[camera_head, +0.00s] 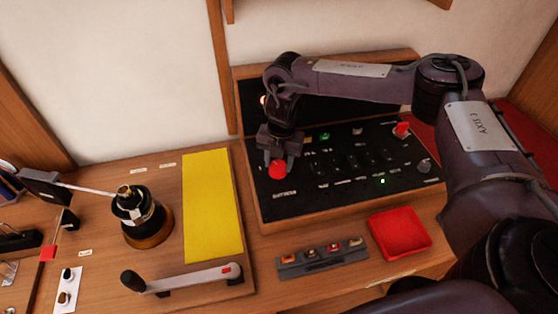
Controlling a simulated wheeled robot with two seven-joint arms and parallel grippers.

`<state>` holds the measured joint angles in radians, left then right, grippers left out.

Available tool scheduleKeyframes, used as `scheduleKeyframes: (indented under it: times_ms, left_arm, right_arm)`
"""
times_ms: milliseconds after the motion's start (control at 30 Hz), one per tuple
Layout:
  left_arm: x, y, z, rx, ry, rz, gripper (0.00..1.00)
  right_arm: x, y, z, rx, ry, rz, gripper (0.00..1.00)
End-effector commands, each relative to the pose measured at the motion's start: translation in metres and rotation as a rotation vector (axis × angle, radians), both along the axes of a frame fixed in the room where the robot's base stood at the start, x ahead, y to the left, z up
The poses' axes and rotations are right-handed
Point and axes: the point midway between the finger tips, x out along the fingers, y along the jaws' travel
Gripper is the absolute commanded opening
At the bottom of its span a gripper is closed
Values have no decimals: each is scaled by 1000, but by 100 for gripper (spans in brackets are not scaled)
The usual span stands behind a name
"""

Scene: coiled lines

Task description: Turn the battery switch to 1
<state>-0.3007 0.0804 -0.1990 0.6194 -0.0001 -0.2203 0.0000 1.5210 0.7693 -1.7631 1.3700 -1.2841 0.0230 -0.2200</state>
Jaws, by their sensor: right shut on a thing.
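The battery switch has a red knob (278,169) at the left of the black panel (345,195), above a small white label. My right gripper (279,163) reaches down from above and is shut on the red knob, with one finger on each side of it. The knob's upper part is partly hidden between the fingers. The label's markings and the knob's pointing direction are too small to read. My left gripper is not in view.
Another red knob (401,130) and a grey knob (424,165) sit at the panel's right. A yellow sheet (211,205), a crank handle (190,279) and a dark winch (142,216) are left.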

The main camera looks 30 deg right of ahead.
Motion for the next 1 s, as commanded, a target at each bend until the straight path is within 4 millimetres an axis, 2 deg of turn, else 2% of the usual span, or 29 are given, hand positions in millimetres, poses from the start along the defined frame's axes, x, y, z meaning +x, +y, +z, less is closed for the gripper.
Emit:
scheduleKeyframes:
  times_ms: [500, 1000]
  left_arm:
    - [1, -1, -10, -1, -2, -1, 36]
    - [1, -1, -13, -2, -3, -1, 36]
  right_arm:
    - [2, 1, 0, 1, -3, 423, 20]
    - [3, 2, 1, 1, -2, 569, 20]
